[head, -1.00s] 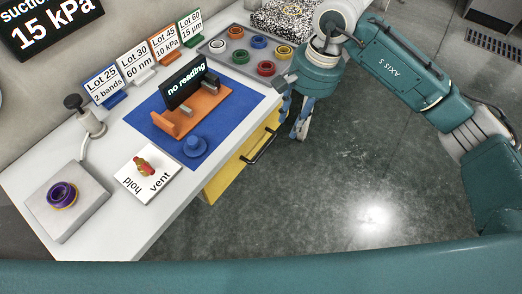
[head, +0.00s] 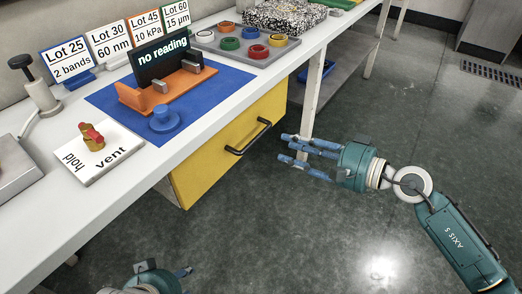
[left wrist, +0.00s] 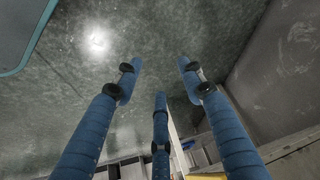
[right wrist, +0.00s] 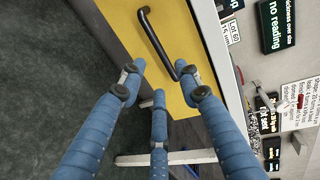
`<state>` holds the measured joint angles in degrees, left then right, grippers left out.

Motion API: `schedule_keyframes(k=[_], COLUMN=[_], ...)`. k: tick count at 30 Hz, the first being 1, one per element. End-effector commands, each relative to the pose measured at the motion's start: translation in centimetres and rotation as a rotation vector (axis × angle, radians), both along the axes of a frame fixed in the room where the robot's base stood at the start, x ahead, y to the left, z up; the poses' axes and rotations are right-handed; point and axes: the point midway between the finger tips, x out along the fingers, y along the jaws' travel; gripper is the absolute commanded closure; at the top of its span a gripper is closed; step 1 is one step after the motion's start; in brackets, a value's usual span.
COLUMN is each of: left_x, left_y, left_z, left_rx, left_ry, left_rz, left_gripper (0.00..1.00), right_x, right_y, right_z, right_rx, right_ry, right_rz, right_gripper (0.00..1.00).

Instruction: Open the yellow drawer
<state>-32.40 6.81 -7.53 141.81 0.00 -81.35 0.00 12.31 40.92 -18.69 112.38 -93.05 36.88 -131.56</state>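The yellow drawer (head: 222,153) is under the white bench top, with its front flush below the bench edge as far as I can see. Its black bar handle (head: 248,137) runs along the front. My right gripper (head: 292,147) is open and empty, a short way right of the handle. In the right wrist view the handle (right wrist: 158,42) lies ahead of the spread fingers (right wrist: 166,78), apart from them, with yellow front (right wrist: 120,20) around it. My left gripper (head: 184,271) is low at the bottom edge, mostly cut off. The left wrist view shows its fingers (left wrist: 160,75) spread and empty over the floor.
The bench top (head: 130,165) carries a blue mat (head: 225,80) with an orange stand, a hold/vent valve plate (head: 110,170) and a grey tray of coloured rings (head: 285,50). A white bench leg (head: 312,95) stands behind my right gripper. The floor in front is clear.

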Motion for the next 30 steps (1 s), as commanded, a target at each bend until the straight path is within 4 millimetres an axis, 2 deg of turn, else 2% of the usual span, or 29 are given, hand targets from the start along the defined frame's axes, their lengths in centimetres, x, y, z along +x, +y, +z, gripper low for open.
schedule_keyframes(k=[5,10,18,23,30], left_x=[-1.1,-2.2,-2.1,-2.0,-1.9], left_y=[0.3,0.6,0.6,0.6,0.6], left_z=[-0.1,-0.4,-0.5,-0.4,-0.4], left_rx=[0.009,0.017,0.017,0.015,0.015], left_ry=[0.042,0.084,0.082,0.075,0.074], left_rz=[0.003,0.007,0.007,0.007,0.007], left_gripper=[0.60,0.60,0.60,0.60,0.60], right_x=[1.3,3.2,5.6,6.0,6.1], right_y=[1.8,4.5,7.7,8.4,8.5], right_z=[-0.1,-0.8,-1.8,-2.1,-2.1], right_rx=[0.005,0.005,0.003,0.001,0.000], right_ry=[-0.002,-0.001,0.001,0.002,0.002], right_rz=[0.000,0.002,0.001,0.002,0.001], right_gripper=[0.66,0.66,0.66,0.66,0.66])
